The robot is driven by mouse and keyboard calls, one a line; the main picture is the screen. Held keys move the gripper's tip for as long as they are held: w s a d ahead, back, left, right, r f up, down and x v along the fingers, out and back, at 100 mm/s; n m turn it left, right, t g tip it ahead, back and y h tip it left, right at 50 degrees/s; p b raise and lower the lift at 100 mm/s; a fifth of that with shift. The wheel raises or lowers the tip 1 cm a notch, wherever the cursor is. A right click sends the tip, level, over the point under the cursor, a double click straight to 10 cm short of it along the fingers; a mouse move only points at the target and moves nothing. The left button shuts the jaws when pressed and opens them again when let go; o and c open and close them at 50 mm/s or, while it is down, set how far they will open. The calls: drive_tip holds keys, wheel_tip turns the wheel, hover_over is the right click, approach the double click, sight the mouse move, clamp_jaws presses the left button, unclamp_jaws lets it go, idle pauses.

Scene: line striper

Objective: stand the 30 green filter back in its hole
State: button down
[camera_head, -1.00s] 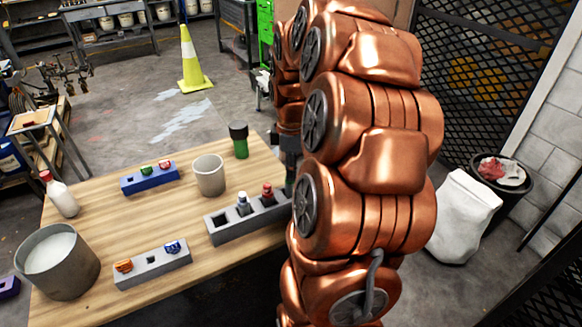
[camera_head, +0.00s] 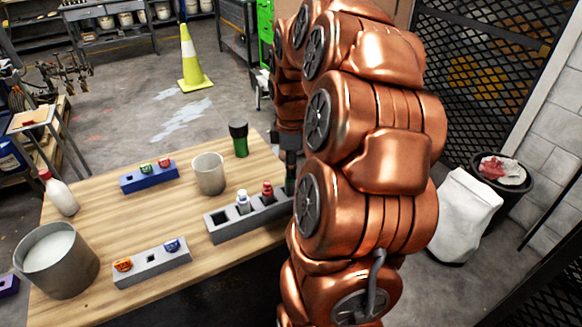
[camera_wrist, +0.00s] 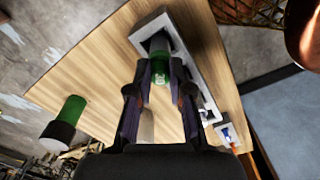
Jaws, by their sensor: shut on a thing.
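The green filter, marked 30, shows between my fingers in the wrist view (camera_wrist: 160,72) and as a narrow green strip in the head view (camera_head: 290,181). My gripper (camera_wrist: 161,80) is shut on it. The filter is roughly upright at the right end of the long grey rack (camera_head: 222,233), whose end also shows in the wrist view (camera_wrist: 150,24). Its lower end is over or in the end hole; I cannot tell how deep. My arm hides part of that rack end in the head view.
A white-topped filter (camera_head: 243,203) and a red filter (camera_head: 267,192) stand in the same rack. A green black-capped cylinder (camera_head: 239,140), a beige cup (camera_head: 208,174), a blue rack (camera_head: 148,178), a smaller grey rack (camera_head: 150,266), a bottle (camera_head: 60,194) and a bucket (camera_head: 57,262) share the table.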

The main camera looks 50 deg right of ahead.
drive_tip(key=shift+f+b, duration=0.4)
drive_tip(key=shift+f, duration=0.25)
drive_tip(key=c, duration=0.7)
unclamp_jaws()
drive_tip(key=shift+o, duration=0.2)
drive_tip(key=shift+r, duration=0.15)
drive_tip(key=shift+r+p, duration=0.95)
drive_tip(key=shift+r, duration=2.4)
drive_tip(key=s+a+m, duration=0.2)
drive_tip(key=a, duration=0.7)
drive_tip(key=s+a+m, duration=0.1)
drive_tip(key=s+a, duration=0.2)
drive_tip(key=a, duration=0.6)
drive_tip(key=s+a+f+m+g, duration=0.1)
drive_tip(key=s+a+f+m, duration=0.4)
drive_tip(key=s+a, duration=0.5)
drive_tip(key=shift+s+g, duration=0.4)
drive_tip(key=shift+s, duration=0.6)
